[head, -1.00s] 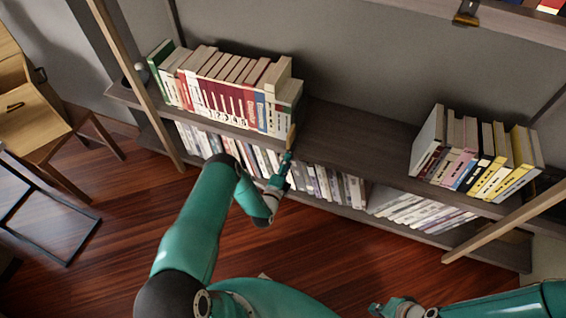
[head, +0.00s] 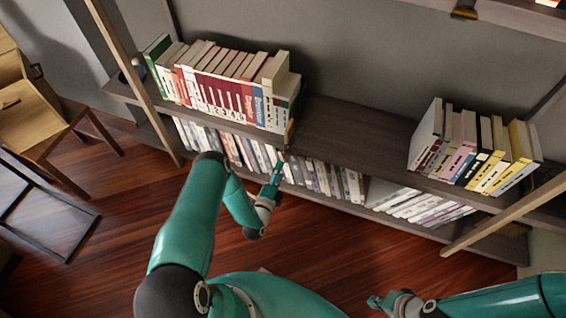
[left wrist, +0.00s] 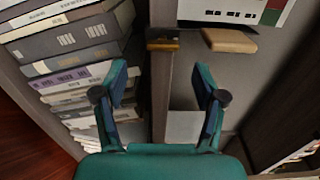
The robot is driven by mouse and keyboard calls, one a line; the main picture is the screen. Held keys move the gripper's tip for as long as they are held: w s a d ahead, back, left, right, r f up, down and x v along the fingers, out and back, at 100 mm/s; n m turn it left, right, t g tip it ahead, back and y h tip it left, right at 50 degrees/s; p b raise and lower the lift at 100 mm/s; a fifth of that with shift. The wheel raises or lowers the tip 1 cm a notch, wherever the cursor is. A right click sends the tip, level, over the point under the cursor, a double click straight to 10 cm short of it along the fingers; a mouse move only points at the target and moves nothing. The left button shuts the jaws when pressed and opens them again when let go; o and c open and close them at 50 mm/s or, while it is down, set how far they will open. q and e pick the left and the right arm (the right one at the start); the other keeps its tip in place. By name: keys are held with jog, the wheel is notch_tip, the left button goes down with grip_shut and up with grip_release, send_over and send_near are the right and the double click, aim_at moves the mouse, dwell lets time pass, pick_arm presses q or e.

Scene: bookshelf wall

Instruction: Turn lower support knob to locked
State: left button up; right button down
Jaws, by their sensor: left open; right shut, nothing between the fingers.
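A dark bracket with a brass-coloured edge (left wrist: 163,43) sits on the shelf's front edge in the left wrist view. A pale wooden block (left wrist: 229,41) lies beside it; I cannot tell which of these is the knob, or its setting. In the head view a small tan piece (head: 290,130) shows at the shelf edge by the end of the book row. My left gripper (head: 277,170) is open just below and in front of it, and its fingers (left wrist: 163,80) straddle the shelf edge in the wrist view, apart from the bracket. My right gripper (head: 374,302) is shut and empty, low over the floor.
Books (head: 225,85) fill the shelf's left part, and more books (head: 478,150) stand at the right. The shelf board between them (head: 350,130) is bare. More books (head: 325,180) line the level below. A slanted wooden post (head: 505,222) crosses the right side.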

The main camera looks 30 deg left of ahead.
pick_arm(q)
jog(key=v, duration=0.6)
jog(key=shift+s, duration=0.1)
